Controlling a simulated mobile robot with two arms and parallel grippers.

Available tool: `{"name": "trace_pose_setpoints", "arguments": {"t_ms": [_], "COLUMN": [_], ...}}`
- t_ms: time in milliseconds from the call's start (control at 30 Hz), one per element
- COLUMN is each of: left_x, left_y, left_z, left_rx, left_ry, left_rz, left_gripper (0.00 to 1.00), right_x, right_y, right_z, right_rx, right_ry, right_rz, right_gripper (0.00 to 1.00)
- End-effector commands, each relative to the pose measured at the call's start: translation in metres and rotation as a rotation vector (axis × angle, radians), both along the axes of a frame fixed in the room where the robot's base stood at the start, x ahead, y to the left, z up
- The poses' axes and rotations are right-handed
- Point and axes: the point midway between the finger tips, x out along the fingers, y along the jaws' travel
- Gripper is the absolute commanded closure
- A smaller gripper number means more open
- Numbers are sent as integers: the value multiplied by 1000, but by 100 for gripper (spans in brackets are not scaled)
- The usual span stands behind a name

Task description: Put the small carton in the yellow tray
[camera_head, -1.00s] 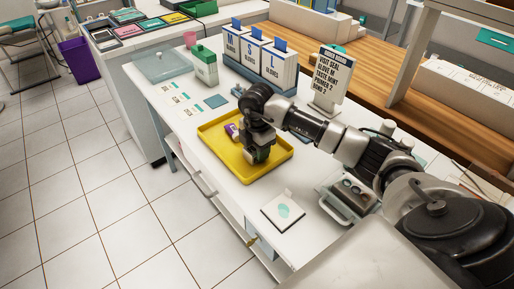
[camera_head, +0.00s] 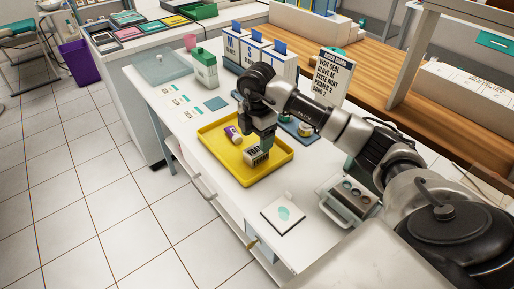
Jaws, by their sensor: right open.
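The yellow tray (camera_head: 222,160) lies on the white counter. A small white carton with dark lettering (camera_head: 257,156) is in the right part of the tray, tilted in view. A purple-and-white item (camera_head: 232,132) is also in the tray, farther left. My right gripper (camera_head: 266,145) is open and points down just above and behind the carton; I cannot tell if they touch. The gripper partly hides the tray's back edge. My left gripper is not in view.
Glove boxes (camera_head: 258,58) and an order sign (camera_head: 330,72) stand behind the tray. A green-and-white carton (camera_head: 205,70) stands at the back left. A small jar (camera_head: 306,129) is right of my gripper. A white pad (camera_head: 283,212) lies in front.

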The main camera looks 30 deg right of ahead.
Motion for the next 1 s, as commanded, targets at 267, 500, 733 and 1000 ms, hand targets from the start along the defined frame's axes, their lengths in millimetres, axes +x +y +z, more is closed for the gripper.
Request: {"name": "trace_pose_setpoints", "arguments": {"t_ms": [267,500,733,1000], "left_x": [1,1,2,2], "left_y": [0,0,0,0], "left_z": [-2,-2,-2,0], "left_rx": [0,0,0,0], "left_ry": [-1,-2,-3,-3], "left_rz": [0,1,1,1], "left_gripper": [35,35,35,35], "right_x": [0,0,0,0], "right_y": [0,0,0,0], "right_z": [50,62,62,64], "right_rx": [0,0,0,0], "right_ry": [-2,1,1,1], "right_rz": [-1,0,-1,-1], "right_gripper": [29,29,29,29]}}
